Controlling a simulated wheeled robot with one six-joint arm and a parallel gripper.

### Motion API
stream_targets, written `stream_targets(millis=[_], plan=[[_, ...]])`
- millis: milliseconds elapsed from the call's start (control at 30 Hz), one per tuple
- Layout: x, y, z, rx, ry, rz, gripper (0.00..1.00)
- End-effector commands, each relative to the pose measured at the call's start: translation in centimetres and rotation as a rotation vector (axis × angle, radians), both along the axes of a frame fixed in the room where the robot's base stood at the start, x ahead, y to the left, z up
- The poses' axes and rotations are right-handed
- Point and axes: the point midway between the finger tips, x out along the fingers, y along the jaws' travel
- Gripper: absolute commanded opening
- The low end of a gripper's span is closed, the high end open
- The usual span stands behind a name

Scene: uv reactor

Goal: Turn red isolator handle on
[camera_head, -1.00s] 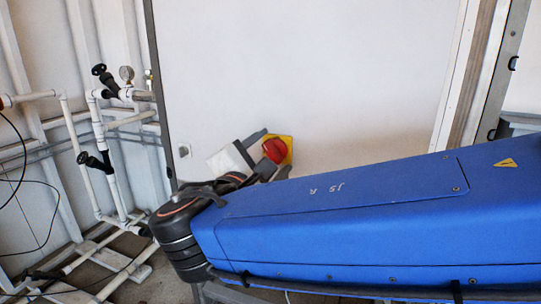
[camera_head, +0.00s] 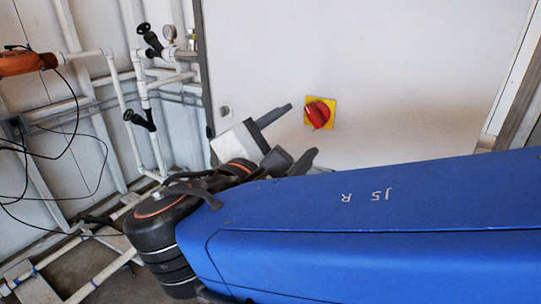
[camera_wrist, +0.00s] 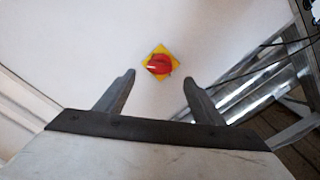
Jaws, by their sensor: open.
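The red isolator handle (camera_head: 318,114) sits on a yellow square plate (camera_head: 333,102) on the white panel. In the wrist view the red handle (camera_wrist: 158,65) shows ahead of the fingertips, roughly midway between them, and its yellow plate (camera_wrist: 161,51) looks turned like a diamond. My gripper (camera_wrist: 158,82) is open, with its two grey fingers apart and nothing between them. In the head view my gripper (camera_head: 300,132) is left of and below the handle, apart from it. Part of my gripper is hidden behind my own blue arm.
The large white panel (camera_head: 400,60) is mostly bare around the handle. White pipes with black valve knobs (camera_head: 141,118) and a gauge (camera_head: 170,32) stand on the left. An orange object (camera_head: 25,63) with black cables is at the far left. A metal frame (camera_wrist: 255,85) shows at the right of the wrist view.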

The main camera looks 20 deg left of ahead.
Motion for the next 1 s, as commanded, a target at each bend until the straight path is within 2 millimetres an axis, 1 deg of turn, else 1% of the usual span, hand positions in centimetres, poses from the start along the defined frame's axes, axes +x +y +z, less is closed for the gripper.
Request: stream_targets(millis=[33,300,500,700,967,1000], plan=[[-0.9,0.2,0.0,0.000,0.000,0.003,0.62],[-4.9,0.5,0.0,0.000,0.000,0.003,0.62],[-7.2,0.6,0.0,0.000,0.000,0.001,0.62],[-8.1,0.6,0.0,0.000,0.000,0.000,0.62],[-8.2,0.6,0.0,0.000,0.000,-0.001,0.62],[-8.2,0.6,0.0,0.000,0.000,-0.001,0.57]])
